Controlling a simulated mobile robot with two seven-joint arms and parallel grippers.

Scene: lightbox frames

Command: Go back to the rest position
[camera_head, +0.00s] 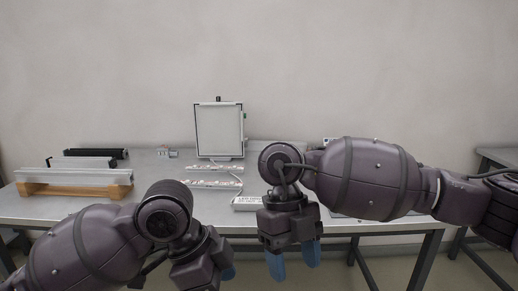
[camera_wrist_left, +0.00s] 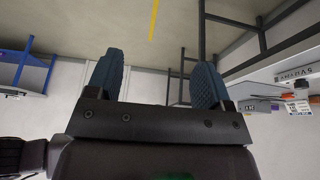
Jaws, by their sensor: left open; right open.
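My right gripper (camera_head: 293,262) hangs in front of the table's front edge in the head view. Its blue fingers point down, are apart and hold nothing. My left gripper (camera_head: 228,272) is at the bottom of the head view, left of the right one, mostly hidden by its own wrist. In the left wrist view its two blue fingers (camera_wrist_left: 158,82) are wide apart with nothing between them. Both grippers are clear of the objects on the table.
The grey table (camera_head: 160,173) holds a white framed panel (camera_head: 219,131), light strips (camera_head: 212,183), a white labelled box (camera_head: 247,203) and metal profiles (camera_head: 75,176) at left. Another table (camera_head: 497,155) stands at the right. The wall behind is bare.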

